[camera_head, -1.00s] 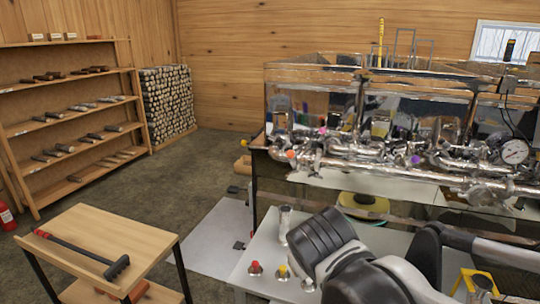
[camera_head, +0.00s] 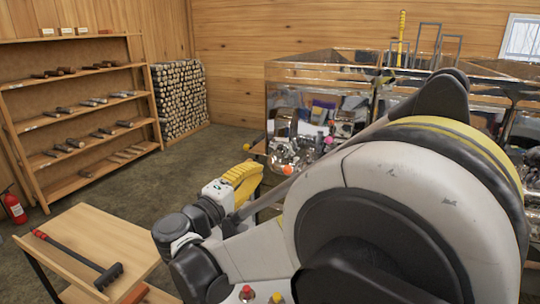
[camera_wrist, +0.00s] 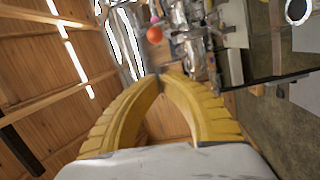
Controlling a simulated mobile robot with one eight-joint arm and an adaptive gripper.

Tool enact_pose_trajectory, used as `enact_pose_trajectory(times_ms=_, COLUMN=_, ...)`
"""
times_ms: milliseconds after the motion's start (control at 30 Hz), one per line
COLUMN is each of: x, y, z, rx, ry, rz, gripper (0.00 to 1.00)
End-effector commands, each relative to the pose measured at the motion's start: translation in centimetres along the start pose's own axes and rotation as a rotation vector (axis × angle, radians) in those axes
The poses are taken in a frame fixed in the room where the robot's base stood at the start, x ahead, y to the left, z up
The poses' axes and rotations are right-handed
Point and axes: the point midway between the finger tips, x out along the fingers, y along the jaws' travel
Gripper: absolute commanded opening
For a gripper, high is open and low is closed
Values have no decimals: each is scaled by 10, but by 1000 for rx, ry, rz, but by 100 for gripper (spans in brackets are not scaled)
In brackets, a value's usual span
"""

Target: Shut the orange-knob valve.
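The orange knob (camera_head: 287,170) is a small ball on the shiny pipework at the near left end of the evaporator in the head view. It also shows in the wrist view (camera_wrist: 154,34), beyond my fingertips and slightly left of them. My gripper (camera_head: 250,170) has yellow fingers and is left of the orange knob in the head view. My arm hides much of the pipework, and the valve's body below the knob is unclear.
A pink knob (camera_head: 328,139) is close to the orange one. The metal evaporator (camera_head: 310,75) fills the right behind my arm. A wooden table (camera_head: 100,235) with a long-handled tool (camera_head: 80,255) stands front left. Floor between the shelves (camera_head: 75,80) and evaporator is open.

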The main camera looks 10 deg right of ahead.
Motion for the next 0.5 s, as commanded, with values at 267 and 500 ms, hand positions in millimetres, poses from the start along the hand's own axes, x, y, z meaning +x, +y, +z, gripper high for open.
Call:
enact_pose_trajectory(times_ms=267, x=35, y=-1, z=0, rx=0, ry=-2, rz=5, gripper=0)
enact_pose_trajectory(times_ms=500, x=88, y=-2, z=1, rx=-1, ry=-3, rz=4, gripper=0)
